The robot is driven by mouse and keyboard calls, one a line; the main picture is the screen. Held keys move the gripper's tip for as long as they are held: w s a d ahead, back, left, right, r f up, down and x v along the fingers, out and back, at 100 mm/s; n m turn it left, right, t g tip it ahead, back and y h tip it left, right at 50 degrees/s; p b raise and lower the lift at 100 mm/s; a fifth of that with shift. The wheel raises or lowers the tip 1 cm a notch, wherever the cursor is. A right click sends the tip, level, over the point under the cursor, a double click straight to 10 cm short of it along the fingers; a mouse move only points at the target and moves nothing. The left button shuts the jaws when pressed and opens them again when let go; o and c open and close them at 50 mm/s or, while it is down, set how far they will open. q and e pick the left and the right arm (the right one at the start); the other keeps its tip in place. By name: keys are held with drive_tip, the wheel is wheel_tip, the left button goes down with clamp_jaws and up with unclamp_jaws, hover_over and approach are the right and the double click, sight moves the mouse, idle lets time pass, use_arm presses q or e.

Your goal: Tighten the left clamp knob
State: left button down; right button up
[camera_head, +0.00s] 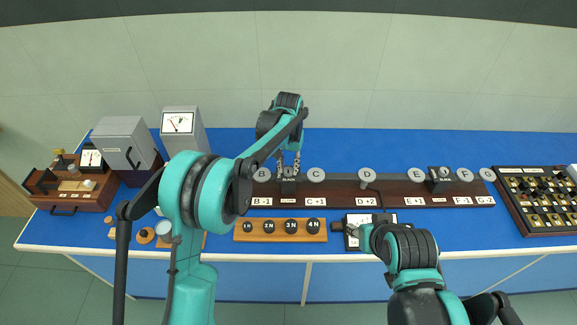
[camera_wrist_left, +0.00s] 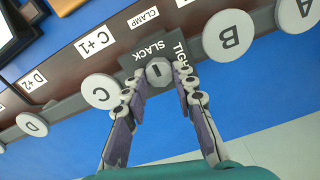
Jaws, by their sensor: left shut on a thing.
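The left clamp knob (camera_wrist_left: 160,72) is a small grey knob with a dark line on its top, on a black clamp block marked SLACK and TIGHT. In the head view the block (camera_head: 289,180) sits on the long brown rail (camera_head: 335,186) between discs B and C. My left gripper (camera_wrist_left: 158,84) comes down from above with one finger on each side of the knob, shut on it. The dark line lies roughly along the picture's vertical in the wrist view. A second clamp (camera_head: 438,181) stands on the rail at the right. My right gripper is not seen; only its arm shows at lower right.
Discs B (camera_wrist_left: 229,35) and C (camera_wrist_left: 100,91) flank the fingers closely. A control box (camera_head: 540,200) is at right. Blue bench behind the rail is clear.

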use_arm(q)
drive_tip(key=m, duration=0.4)
drive_tip(key=shift+d, duration=0.1)
drive_tip(key=m, duration=0.4)
drive_tip(key=shift+s+m+p, duration=0.1)
drive_tip(key=shift+m+p, duration=0.25)
drive_tip(key=shift+m, duration=0.05)
drive_tip(key=m, duration=0.8)
drive_tip(key=shift+m, duration=0.3)
drive_tip(key=c, duration=1.2)
unclamp_jaws()
